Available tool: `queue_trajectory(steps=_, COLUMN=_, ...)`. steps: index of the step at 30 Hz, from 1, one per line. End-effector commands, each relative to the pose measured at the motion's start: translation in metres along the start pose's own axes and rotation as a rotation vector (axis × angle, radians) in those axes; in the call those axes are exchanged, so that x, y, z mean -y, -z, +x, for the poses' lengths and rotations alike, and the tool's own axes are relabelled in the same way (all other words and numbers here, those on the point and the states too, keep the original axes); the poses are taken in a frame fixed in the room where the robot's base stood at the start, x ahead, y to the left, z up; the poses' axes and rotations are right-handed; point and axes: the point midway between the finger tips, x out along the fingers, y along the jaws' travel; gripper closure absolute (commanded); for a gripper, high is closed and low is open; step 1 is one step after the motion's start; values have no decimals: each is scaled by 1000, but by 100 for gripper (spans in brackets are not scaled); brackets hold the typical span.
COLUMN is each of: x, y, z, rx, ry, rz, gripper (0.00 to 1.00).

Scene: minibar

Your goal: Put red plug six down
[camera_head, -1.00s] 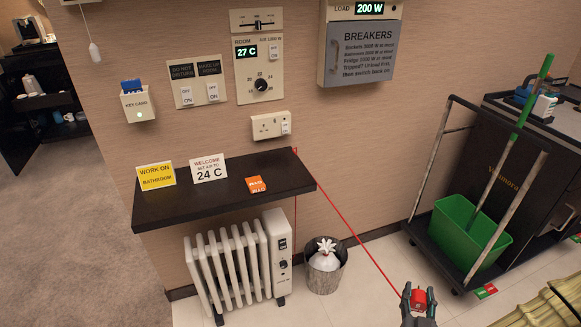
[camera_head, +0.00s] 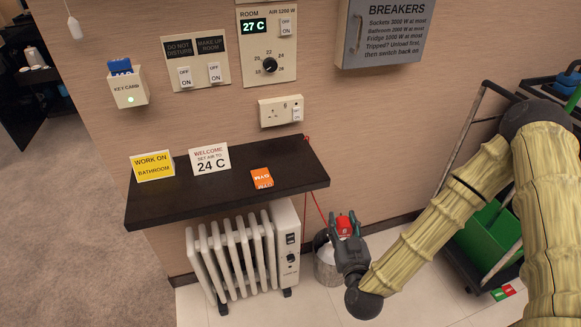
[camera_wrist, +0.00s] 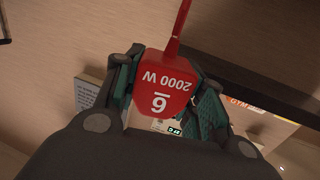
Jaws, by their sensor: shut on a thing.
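The red plug six (camera_head: 345,225) is held up in front of the wall, just right of and below the shelf's right end. In the wrist view the plug (camera_wrist: 161,90) shows "6" and "2000 W", with its red cord leading away from it. My gripper (camera_head: 346,228) is shut on the plug, one finger on each side of it; it also fills the lower middle of the wrist view (camera_wrist: 165,105). The cord (camera_head: 318,208) runs from the plug up to the shelf's right edge. The plug's pins are hidden.
The dark shelf (camera_head: 220,196) holds a yellow sign (camera_head: 153,166), a 24 C sign (camera_head: 210,159) and an orange card (camera_head: 262,178). A white heater (camera_head: 240,255) stands below. A wall socket (camera_head: 281,112) is above. A bin (camera_head: 327,265) is behind my gripper; a cart with a green bucket (camera_head: 492,240) is right.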

Motion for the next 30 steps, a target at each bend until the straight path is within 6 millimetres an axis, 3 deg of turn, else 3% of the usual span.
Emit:
queue_trajectory(steps=7, x=28, y=44, z=14, rx=-6, ry=79, rz=-6, gripper=90)
queue_trajectory(steps=18, x=59, y=103, z=19, rx=-5, ry=173, rz=-14, gripper=90)
queue_trajectory(steps=24, x=69, y=129, z=16, rx=-4, ry=205, rz=-14, gripper=90)
queue_trajectory(steps=30, x=72, y=142, z=13, rx=-1, ry=217, rz=-14, gripper=90)
